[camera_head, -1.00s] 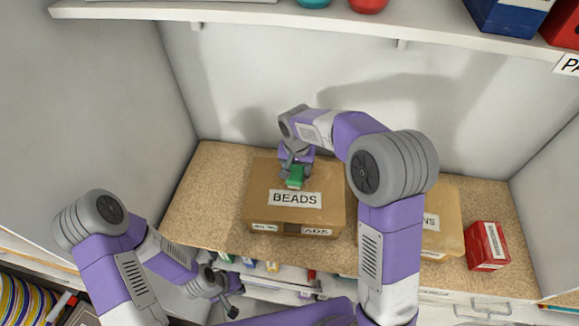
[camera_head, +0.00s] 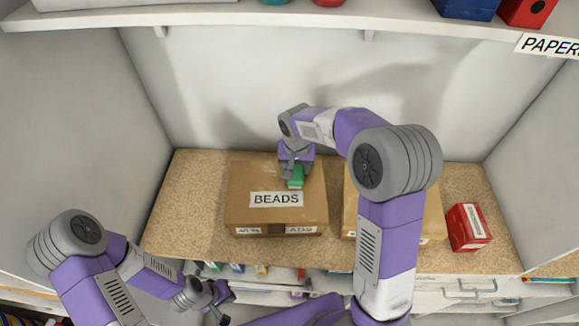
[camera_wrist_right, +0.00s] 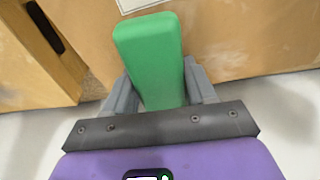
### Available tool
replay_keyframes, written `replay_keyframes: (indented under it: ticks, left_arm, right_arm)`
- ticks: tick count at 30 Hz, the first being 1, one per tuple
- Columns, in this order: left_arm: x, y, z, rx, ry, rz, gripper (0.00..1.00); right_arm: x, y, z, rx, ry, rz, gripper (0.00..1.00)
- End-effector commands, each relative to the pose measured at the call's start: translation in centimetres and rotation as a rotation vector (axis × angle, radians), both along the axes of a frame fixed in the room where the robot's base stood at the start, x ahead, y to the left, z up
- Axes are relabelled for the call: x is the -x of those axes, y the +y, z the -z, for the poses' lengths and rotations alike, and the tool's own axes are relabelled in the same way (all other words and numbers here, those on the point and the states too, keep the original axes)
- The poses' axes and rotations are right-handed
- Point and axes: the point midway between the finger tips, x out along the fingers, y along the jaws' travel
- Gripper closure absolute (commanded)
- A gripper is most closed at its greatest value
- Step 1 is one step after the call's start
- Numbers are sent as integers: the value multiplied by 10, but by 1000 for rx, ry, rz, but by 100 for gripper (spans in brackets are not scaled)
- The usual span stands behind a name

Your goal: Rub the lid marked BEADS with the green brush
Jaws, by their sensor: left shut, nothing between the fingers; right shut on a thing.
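The cardboard box marked BEADS (camera_head: 245,208) sits on the speckled shelf, its labelled lid facing up. My right gripper (camera_head: 295,172) is over the right rear part of that lid, shut on the green brush (camera_head: 296,181). In the right wrist view the green brush (camera_wrist_right: 150,55) lies between the two grey fingers, with the cardboard lid (camera_wrist_right: 225,40) beneath it and the edge of a white label at the top. The brush's underside is hidden, so I cannot tell whether it touches the lid. My left gripper (camera_head: 222,306) is shut and empty, low in front of the shelf.
A second cardboard box (camera_head: 434,215) stands close on the right, partly hidden by my right arm. A red box (camera_head: 468,228) is further right. An upper shelf (camera_head: 200,16) runs overhead. The shelf surface (camera_head: 185,205) left of the BEADS box is clear.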

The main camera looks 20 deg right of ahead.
Motion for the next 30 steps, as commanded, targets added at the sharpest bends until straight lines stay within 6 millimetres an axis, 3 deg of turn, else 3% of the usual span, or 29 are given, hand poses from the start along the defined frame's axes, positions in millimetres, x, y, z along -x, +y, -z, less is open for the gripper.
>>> replay_keyframes:
  ticks: [5,11,30]
  left_arm:
    - [0,0,2,0,0,0,100]
    - [0,0,0,0,0,0,100]
    - [0,0,-4,0,0,0,100]
  right_arm:
    - [5,-16,3,1,3,2,69]
    - [6,-18,0,2,4,0,69]
    - [-6,21,-2,1,1,-1,69]
